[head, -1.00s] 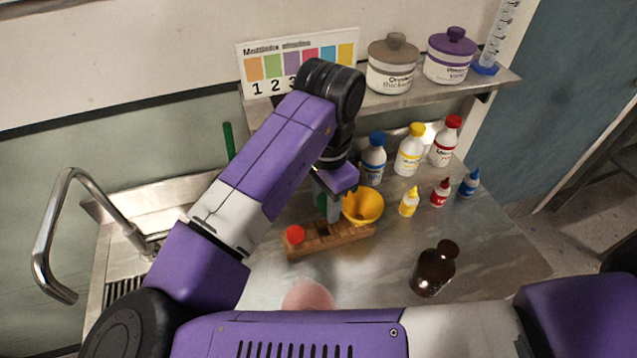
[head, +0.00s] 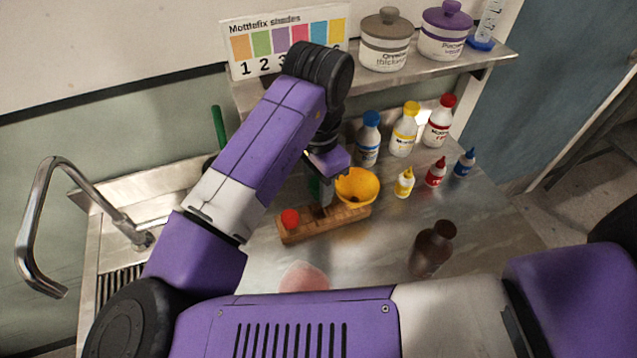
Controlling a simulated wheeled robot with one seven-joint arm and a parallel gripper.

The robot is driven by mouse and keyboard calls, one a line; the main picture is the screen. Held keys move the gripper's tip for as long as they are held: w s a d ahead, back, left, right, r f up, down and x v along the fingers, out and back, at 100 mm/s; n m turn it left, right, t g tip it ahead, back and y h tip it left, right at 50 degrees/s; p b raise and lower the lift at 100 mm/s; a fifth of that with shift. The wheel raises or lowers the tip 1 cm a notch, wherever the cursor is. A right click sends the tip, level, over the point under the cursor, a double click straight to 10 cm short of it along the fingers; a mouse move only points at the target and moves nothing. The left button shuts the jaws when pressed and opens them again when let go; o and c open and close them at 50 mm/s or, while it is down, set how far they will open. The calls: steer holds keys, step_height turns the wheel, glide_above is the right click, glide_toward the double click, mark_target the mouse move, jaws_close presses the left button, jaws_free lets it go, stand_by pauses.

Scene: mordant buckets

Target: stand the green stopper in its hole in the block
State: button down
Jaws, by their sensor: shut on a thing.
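The wooden block (head: 345,219) lies on the steel counter, with a red stopper (head: 290,218) standing at its left end. My gripper (head: 325,202) points down over the middle of the block, its fingers close to the block's top. It is shut on the green stopper (head: 314,187), which shows only as a green sliver at the left of the fingers. The stopper's lower end and the hole are hidden by the fingers, so I cannot tell whether it is in the hole.
Several bottles stand behind and right, including a blue-capped one (head: 368,140). A brown bottle (head: 432,250) stands front right. A pink patch (head: 304,277) lies in front.

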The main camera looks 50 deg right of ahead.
steer(key=shift+f+b, duration=1.35)
steer(key=shift+f, duration=0.8)
steer(key=shift+f+b, duration=0.75)
steer(key=shift+f, duration=0.6)
stand_by(0.4)
steer(key=c, duration=0.9)
jaws_free()
steer(key=shift+r, duration=0.1)
step_height(320, 180, up, 8)
steer(key=shift+f, duration=0.15)
